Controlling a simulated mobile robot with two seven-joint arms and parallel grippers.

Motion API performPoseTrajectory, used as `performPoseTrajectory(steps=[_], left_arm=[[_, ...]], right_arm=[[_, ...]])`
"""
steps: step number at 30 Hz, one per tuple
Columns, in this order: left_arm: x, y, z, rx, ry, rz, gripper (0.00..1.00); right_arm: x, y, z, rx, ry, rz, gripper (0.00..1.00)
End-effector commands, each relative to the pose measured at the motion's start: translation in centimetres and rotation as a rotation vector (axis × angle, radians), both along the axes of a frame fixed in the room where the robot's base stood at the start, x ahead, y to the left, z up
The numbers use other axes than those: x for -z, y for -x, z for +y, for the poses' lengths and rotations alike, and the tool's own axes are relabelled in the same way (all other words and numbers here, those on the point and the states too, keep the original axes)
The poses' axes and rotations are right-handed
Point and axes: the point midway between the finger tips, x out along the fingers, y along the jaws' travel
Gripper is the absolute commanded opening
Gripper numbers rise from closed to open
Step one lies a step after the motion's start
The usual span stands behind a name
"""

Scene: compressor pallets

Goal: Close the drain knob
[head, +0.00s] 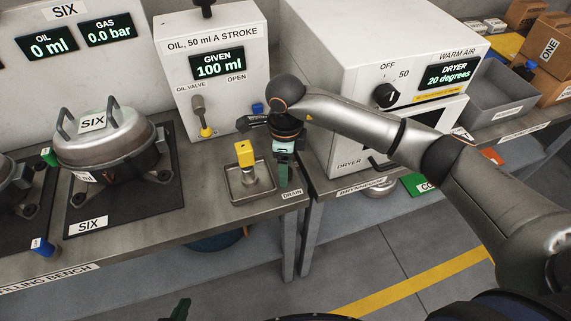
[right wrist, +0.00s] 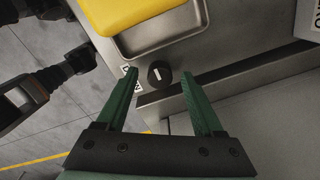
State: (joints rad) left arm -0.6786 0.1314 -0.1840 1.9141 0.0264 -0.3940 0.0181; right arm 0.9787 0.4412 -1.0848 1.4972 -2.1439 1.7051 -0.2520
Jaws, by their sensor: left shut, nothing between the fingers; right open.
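The drain knob (right wrist: 160,74) is round and black with a white line. In the head view my right gripper (head: 284,172) points down at the bench's right end, beside the DRAIN label (head: 292,194), and the knob is hidden there.
A metal drain tray (head: 240,192) with a yellow-topped part (head: 244,153) stands left of my right gripper. The oil unit (head: 210,65) and the white dryer (head: 350,60) stand behind. The floor in front is open.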

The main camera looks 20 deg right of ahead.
Motion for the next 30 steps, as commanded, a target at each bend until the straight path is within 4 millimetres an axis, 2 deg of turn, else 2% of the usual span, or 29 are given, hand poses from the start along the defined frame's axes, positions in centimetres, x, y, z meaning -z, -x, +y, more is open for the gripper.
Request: performPoseTrajectory(steps=[8, 26, 30], left_arm=[[-0.01, 0.01, 0.0, 0.0, 0.0, 0.0, 0.0], [0.0, 0.02, -0.01, 0.0, 0.0, 0.0, 0.0], [0.0, 0.02, -0.01, 0.0, 0.0, 0.0, 0.0]], right_arm=[[0.2, 0.01, 0.04, -0.001, -0.001, 0.0, 0.69], [0.15, 0.0, 0.04, 0.0, -0.001, 0.0, 0.03], [0.14, -0.01, 0.05, 0.0, -0.001, 0.0, 0.0]])
